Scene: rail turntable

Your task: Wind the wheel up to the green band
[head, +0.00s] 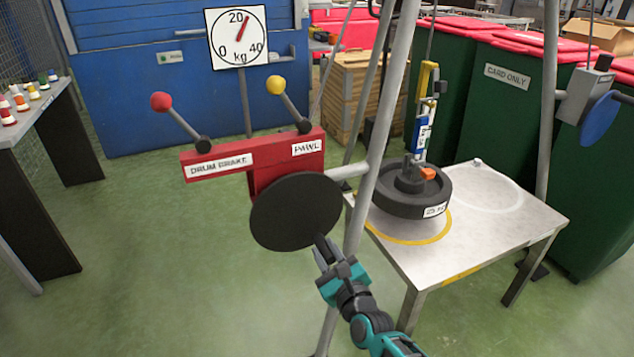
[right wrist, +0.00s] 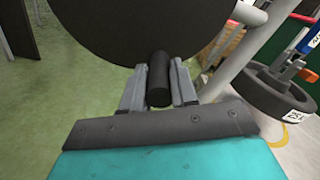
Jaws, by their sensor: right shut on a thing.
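The dark round wheel (head: 408,190), with a label reading 25 and "K", is over the table's yellow ring; I cannot tell if it touches the tabletop. A yellow and blue hanger (head: 424,110) rises from its hub. The winch has a black crank disc (head: 296,211) under a red housing (head: 225,160). My right gripper (head: 328,252) is shut on the short dark crank handle (right wrist: 159,80) at the disc's lower right edge; its fingers lie either side of the handle in the right wrist view. I cannot make out a green band. My left gripper is not in view.
A red-knobbed lever (head: 178,118) labelled DRUM BRAKE and a yellow-knobbed lever (head: 287,98) labelled PAWL stand on the housing. The dial (head: 238,37) reads a little above 20 kg. Grey frame legs (head: 384,120) pass beside the metal table (head: 480,220).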

